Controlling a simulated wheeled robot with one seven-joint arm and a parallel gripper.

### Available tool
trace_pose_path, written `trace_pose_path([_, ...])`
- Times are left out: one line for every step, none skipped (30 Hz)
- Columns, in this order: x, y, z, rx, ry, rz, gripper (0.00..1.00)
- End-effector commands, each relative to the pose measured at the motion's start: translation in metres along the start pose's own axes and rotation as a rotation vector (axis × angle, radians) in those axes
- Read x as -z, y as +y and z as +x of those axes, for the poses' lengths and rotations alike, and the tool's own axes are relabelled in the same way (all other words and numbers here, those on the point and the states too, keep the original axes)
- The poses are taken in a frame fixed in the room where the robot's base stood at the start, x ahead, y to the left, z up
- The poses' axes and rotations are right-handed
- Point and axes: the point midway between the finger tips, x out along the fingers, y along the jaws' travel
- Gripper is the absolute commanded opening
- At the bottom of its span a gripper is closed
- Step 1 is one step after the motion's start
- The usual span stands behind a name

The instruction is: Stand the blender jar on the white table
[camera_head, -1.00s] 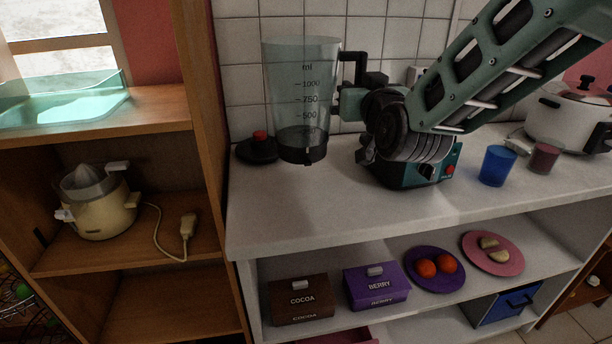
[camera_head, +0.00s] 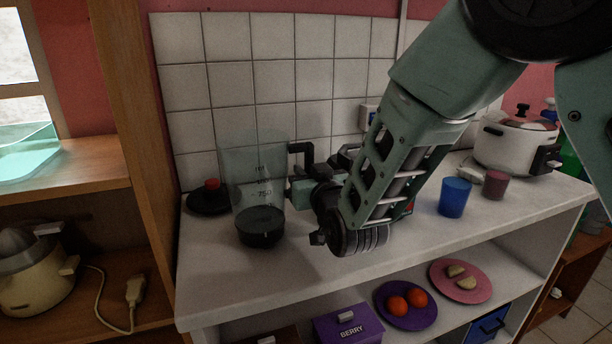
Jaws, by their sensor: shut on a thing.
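The blender jar (camera_head: 254,185) is clear, with dark measure marks, a dark bottom and a black handle (camera_head: 306,160) on its right. It is about upright over the left part of the white table (camera_head: 235,287). I cannot tell whether its bottom touches the top or hangs just above it. My gripper (camera_head: 303,190) is shut on the jar at its handle side, coming from the right. The arm hides most of the gripper and the blender base, of which only a bit near a red knob (camera_head: 409,207) shows.
A black lid with a red knob (camera_head: 210,195) lies behind and left of the jar. A blue cup (camera_head: 455,197), a maroon cup (camera_head: 496,184) and a white cooker (camera_head: 515,145) stand at right. The wooden shelf's side (camera_head: 137,130) rises at left. The table's front left is clear.

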Motion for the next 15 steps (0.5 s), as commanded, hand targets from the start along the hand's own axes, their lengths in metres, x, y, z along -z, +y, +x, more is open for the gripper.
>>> trace_pose_path([-0.0031, -0.0001, 0.0003, 0.000, 0.003, 0.001, 0.00])
trace_pose_path([-0.0036, -0.0001, 0.0003, 0.000, 0.005, 0.002, 0.00])
trace_pose_path([-0.0035, -0.0001, 0.0003, 0.000, 0.006, 0.002, 0.00])
trace_pose_path([-0.0031, -0.0001, 0.0003, 0.000, 0.006, 0.003, 0.00])
trace_pose_path([-0.0028, -0.0001, 0.0003, 0.000, 0.007, 0.003, 0.00])
trace_pose_path([-0.0028, -0.0001, 0.0003, 0.000, 0.006, 0.003, 0.00])
trace_pose_path([-0.0029, -0.0001, 0.0003, 0.000, 0.006, 0.003, 0.00])
trace_pose_path([-0.0030, -0.0001, 0.0003, 0.000, 0.006, 0.003, 0.00])
trace_pose_path([-0.0037, -0.0001, 0.0003, 0.000, 0.006, 0.003, 0.00])
trace_pose_path([-0.0046, -0.0001, 0.0003, 0.000, 0.006, 0.003, 0.00])
trace_pose_path([-0.0058, -0.0001, 0.0003, 0.000, 0.006, 0.003, 0.00])
trace_pose_path([-0.0071, -0.0001, 0.0003, 0.000, 0.006, 0.003, 0.00])
trace_pose_path([-0.0079, -0.0001, -0.0001, 0.000, 0.001, 0.000, 0.20])
trace_pose_path([-0.0074, -0.0001, -0.0001, 0.001, 0.001, 0.000, 0.28])
trace_pose_path([-0.0073, -0.0001, -0.0001, 0.001, 0.001, 0.000, 0.36])
